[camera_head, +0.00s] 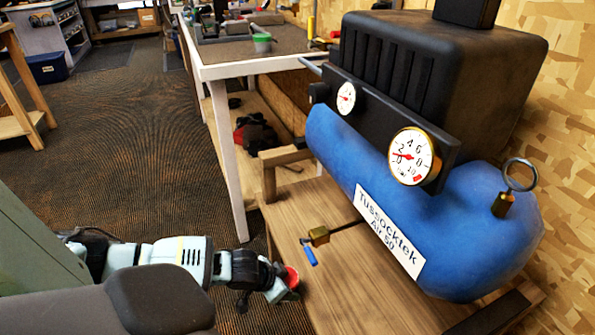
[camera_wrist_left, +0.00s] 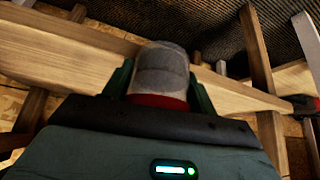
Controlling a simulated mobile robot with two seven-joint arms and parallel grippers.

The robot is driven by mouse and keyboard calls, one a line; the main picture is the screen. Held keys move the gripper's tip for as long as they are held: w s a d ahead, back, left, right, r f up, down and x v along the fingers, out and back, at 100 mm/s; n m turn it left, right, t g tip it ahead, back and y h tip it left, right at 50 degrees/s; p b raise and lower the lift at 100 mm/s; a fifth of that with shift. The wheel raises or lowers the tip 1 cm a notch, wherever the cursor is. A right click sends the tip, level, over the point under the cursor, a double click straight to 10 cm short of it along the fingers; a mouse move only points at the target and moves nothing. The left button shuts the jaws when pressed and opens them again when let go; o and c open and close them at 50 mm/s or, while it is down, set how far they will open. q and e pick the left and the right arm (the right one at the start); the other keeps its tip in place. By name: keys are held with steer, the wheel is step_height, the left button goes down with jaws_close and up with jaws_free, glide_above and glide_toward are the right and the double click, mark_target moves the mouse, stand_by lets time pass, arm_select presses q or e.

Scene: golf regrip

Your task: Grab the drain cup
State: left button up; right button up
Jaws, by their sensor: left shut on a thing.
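The drain cup shows as a small red piece (camera_head: 292,277) at the tip of my left arm in the head view, beside the left edge of the wooden stand. In the left wrist view the cup (camera_wrist_left: 162,72) is greyish with a red band nearest the gripper. My left gripper (camera_head: 282,290) is shut on it, one green finger on each side. The blue compressor tank (camera_head: 440,215) stands on the stand, right of the gripper. Its brass drain valve (camera_head: 319,236) with a blue lever is above and right of the cup. My right gripper is out of view.
The wooden stand top (camera_head: 350,290) is bare below the valve. A white-legged workbench (camera_head: 225,72) stands behind, with a green cup (camera_head: 262,42) on it. Dark carpet (camera_head: 130,130) left of the bench is largely clear. In the left wrist view, wooden beams (camera_wrist_left: 65,50) run close by the cup.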

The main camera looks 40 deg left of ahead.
arm_select(q)
steer(key=s+a+p, duration=0.1)
steer(key=s, duration=0.7)
steer(key=shift+s+a+p, duration=0.15)
steer(key=shift+a+p, duration=0.2)
